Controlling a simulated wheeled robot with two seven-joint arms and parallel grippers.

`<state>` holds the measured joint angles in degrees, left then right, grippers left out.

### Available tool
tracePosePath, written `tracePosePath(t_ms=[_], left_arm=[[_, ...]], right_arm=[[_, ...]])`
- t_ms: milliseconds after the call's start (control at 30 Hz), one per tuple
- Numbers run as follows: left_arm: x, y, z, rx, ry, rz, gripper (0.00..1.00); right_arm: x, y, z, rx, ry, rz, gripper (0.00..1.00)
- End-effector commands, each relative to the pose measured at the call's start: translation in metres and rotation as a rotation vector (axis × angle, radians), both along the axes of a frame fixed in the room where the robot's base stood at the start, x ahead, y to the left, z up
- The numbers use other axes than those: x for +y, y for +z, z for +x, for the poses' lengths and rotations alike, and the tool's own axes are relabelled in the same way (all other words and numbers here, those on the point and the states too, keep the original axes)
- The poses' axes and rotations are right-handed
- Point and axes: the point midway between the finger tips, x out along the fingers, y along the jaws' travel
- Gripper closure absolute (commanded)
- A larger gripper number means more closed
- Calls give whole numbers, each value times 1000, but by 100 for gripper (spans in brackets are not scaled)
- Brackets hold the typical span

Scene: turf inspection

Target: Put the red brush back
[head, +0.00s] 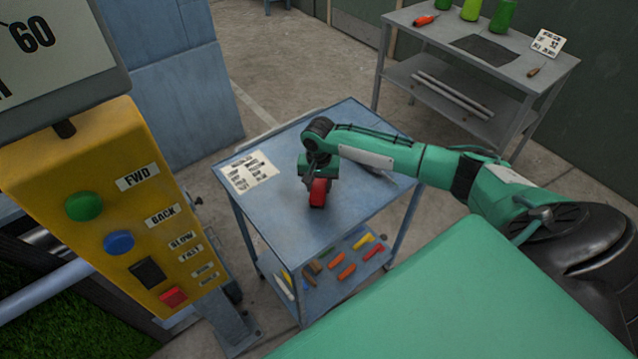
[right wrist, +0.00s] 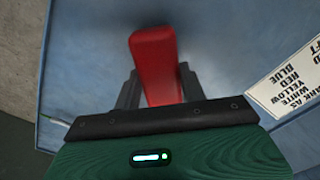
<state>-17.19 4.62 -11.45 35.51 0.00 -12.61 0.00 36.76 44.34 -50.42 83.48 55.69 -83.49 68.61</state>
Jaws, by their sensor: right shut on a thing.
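The red brush (head: 318,194) is in my right gripper (head: 316,182) over the middle of the blue-grey cart top (head: 290,219). In the right wrist view the red brush (right wrist: 154,60) is a plain red block between the two dark fingers of my right gripper (right wrist: 158,88), which are shut on it. Its bristles do not show. I cannot tell whether its lower end touches the cart top. My left gripper is in neither view.
A printed sheet (head: 250,172) lies at the cart's left. Several coloured tools lie on its lower shelf (head: 315,296). A yellow button panel (head: 120,205) stands at left. A grey table (head: 548,66) with bottles and tools is at upper right. Most of the cart top is clear.

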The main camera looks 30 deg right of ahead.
Motion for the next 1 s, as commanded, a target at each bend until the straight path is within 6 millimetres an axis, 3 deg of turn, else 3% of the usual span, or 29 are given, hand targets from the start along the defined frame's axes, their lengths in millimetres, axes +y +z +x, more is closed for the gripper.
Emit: tracePosePath(t_ms=[67, 100, 200, 633, 1000], left_arm=[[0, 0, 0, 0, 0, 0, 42], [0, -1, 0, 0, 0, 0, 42], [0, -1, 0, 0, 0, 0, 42], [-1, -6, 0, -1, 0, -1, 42], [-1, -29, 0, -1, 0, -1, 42]], right_arm=[[0, -1, -1, 1, 0, 0, 78], [0, -1, -1, 2, 1, -1, 56], [0, -1, -1, 3, 0, 0, 37], [0, 9, 0, 0, 0, 0, 37], [0, 84, 1, -3, 2, 0, 37]])
